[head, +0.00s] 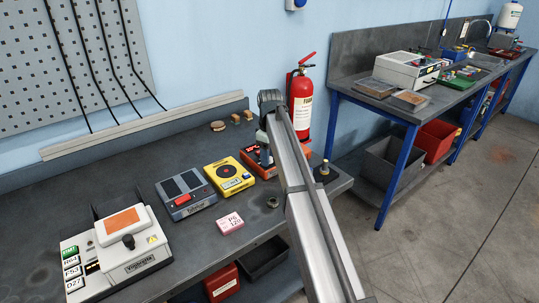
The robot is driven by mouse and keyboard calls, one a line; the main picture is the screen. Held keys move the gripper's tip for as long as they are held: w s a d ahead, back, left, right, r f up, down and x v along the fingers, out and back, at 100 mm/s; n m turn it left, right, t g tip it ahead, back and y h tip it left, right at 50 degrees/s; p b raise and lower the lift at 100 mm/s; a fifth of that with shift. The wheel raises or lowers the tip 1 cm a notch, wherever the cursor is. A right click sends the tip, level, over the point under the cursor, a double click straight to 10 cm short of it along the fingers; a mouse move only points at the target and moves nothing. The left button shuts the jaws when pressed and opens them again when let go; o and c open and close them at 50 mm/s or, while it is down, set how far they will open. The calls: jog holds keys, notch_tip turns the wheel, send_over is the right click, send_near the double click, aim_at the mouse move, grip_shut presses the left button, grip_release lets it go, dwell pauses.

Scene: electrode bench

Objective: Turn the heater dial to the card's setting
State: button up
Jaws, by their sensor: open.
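A pink card (230,223) with dark print, seemingly "P6" and "120", lies on the dark bench. A white unit (122,252) stands at the lower left with an orange panel, a black knob (128,241) and a yellow warning mark. A yellow unit (228,174) with a dark round face stands behind the card. An orange-red unit (249,156) is partly hidden by my arm. I cannot tell for certain which bears the heater dial. My gripper (265,153) is small and partly covered, low over the orange-red unit; its fingertips and any contact are unclear.
A grey unit (186,194) with a red part stands left of the yellow one. Labelled tiles (72,271) line the white unit's left side. A metal nut (273,202) and a brass-based black piece (322,173) are near the right edge. The bench front is mostly clear.

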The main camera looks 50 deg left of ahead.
jog(key=shift+c, duration=0.4)
grip_shut()
jog(key=shift+m, duration=0.3)
jog(key=m, duration=1.7)
dwell(0.6)
